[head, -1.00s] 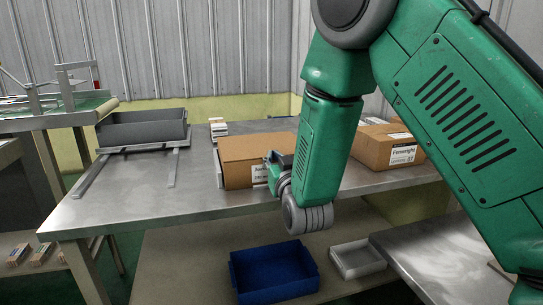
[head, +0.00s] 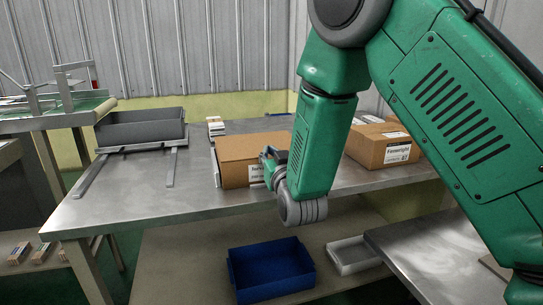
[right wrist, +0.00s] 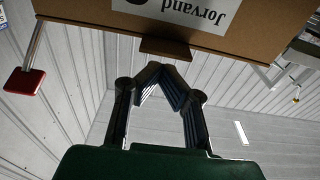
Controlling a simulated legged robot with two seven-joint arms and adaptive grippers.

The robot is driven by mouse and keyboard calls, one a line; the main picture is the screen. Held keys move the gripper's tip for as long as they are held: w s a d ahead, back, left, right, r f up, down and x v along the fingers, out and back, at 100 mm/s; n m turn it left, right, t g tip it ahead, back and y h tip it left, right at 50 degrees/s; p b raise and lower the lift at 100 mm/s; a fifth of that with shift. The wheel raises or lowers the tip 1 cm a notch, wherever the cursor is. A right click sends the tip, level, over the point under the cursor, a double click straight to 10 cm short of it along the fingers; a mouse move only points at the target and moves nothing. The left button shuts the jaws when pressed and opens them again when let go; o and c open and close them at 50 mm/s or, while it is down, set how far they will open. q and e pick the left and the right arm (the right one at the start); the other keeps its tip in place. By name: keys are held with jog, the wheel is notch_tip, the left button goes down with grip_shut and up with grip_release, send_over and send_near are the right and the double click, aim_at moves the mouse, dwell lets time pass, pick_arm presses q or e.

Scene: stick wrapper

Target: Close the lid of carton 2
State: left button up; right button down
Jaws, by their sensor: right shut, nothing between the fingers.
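A brown carton (head: 240,148) stands near the middle of the metal table, its top looking flat. Its white label is partly hidden by my right gripper (head: 268,158), which is at the front face. A second brown carton (head: 375,152) with a white label stands further right, behind my arm. I cannot tell from the labels which is carton 2. In the right wrist view a carton (right wrist: 120,12) with a "Jorvand" label fills the top, with a small brown tab (right wrist: 165,48) at its edge. My right gripper's fingertips are together just by that tab, empty; contact is unclear. My left gripper is out of view.
A grey tray (head: 140,143) on a rail frame stands at the table's left, and a small white stack (head: 215,127) behind the near carton. A blue bin (head: 270,295) and a white tray (head: 352,268) lie below the table. The table's left front is clear.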

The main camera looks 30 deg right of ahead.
jog(key=p+v, duration=0.1)
jog(key=v, duration=0.8)
jog(key=shift+s+f, duration=0.3)
jog(key=shift+f, duration=0.15)
